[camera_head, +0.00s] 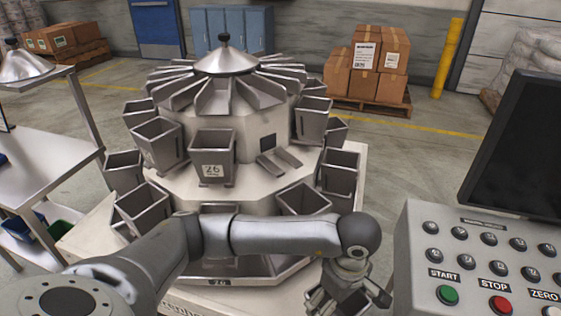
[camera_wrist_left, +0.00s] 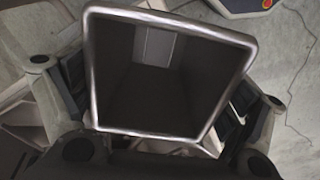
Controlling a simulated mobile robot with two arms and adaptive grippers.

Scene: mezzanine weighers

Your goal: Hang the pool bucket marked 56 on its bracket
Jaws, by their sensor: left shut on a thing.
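My left gripper (camera_head: 346,298) is low at the bottom edge of the head view, in front of the weigher and left of the control panel. It is shut on a grey metal pool bucket (camera_wrist_left: 155,90). In the left wrist view the bucket's square open mouth faces the camera, with a finger on each side, and it looks empty. Its number is hidden. An empty bracket (camera_head: 278,158) shows on the weigher (camera_head: 262,127), right of the hanging bucket marked 26 (camera_head: 212,170). My right gripper is not in view.
Other buckets hang around the weigher, with lower ones such as the one at right (camera_head: 340,172). The control panel (camera_head: 465,245) and a dark monitor (camera_head: 520,145) stand at right. A metal table (camera_head: 45,140) stands at left. Boxes on a pallet (camera_head: 368,98) are behind.

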